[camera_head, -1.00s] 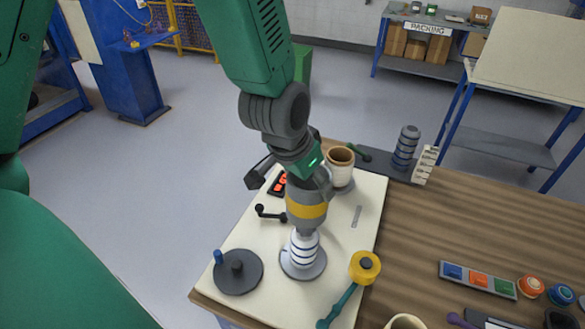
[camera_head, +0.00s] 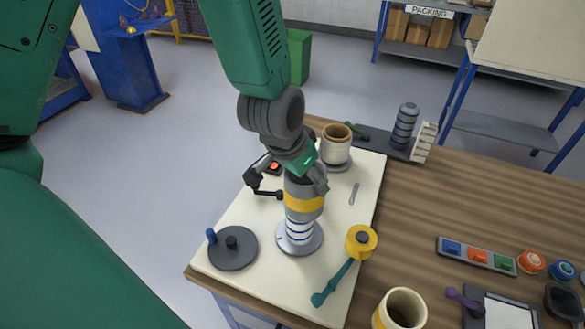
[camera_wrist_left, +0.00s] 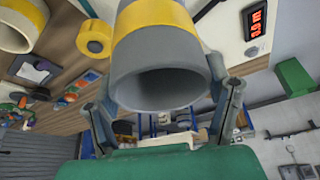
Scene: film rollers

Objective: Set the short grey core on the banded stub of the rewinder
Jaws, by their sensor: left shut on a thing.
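My left gripper (camera_head: 306,184) is shut on the short grey core (camera_head: 304,207), which has a yellow band. The core is upright over the rewinder's banded stub (camera_head: 299,233), white with dark blue bands on a round grey base plate. The core's lower end seems to be around the stub's top; the lower bands show below it. In the left wrist view, the core (camera_wrist_left: 160,82) sits between both fingers, its open grey end facing the camera. The stub is not visible there. My right gripper is not in view.
A dark crank disc (camera_head: 233,248) stands left of the stub, and a yellow knob with a teal lever (camera_head: 336,284) right of it. A cream roll (camera_head: 335,147) stands behind. A cream-and-yellow core (camera_head: 403,308) is at the front right. The cream panel (camera_head: 345,225) is bare between them.

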